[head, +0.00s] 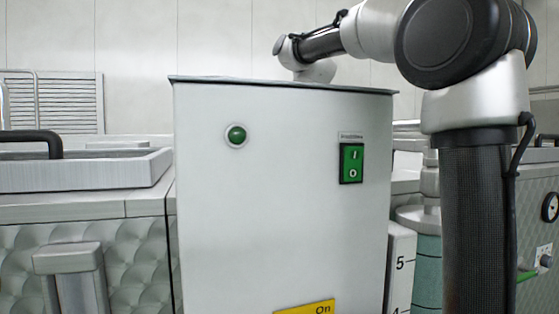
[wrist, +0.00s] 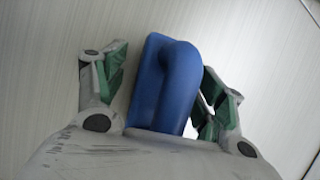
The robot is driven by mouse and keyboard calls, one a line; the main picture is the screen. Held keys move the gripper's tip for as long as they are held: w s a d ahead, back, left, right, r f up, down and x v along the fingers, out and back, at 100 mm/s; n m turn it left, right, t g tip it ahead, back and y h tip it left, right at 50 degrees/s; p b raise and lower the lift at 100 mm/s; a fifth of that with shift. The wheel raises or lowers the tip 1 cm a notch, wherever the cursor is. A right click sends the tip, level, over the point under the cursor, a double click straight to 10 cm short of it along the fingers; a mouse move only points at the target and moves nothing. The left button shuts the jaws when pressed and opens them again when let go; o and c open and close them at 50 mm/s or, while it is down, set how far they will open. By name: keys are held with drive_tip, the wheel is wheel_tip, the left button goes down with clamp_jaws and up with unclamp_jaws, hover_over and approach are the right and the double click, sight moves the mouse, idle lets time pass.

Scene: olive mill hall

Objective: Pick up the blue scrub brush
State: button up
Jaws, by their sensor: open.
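The blue scrub brush (wrist: 164,85) shows in the wrist view as a smooth blue body with a rounded raised handle. My gripper is open. The lower end of the brush is hidden behind the gripper's body. In the head view neither the brush nor the fingers show; my arm reaches over behind the white control cabinet (head: 280,205), which hides them.
The cabinet carries a green lamp (head: 236,135), a green rocker switch (head: 351,163) and a yellow "On" label (head: 306,307). A metal tray (head: 95,172) with a black handle stands at left. A pale ribbed surface (wrist: 260,40) surrounds the brush in the wrist view.

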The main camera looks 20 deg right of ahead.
drive_tip(key=shift+d, duration=0.1)
drive_tip(key=shift+c, duration=0.3)
drive_tip(key=c, duration=1.1)
drive_tip(key=shift+r, duration=0.15)
wheel_tip(320, 180, up, 10)
drive_tip(key=shift+f, duration=0.1)
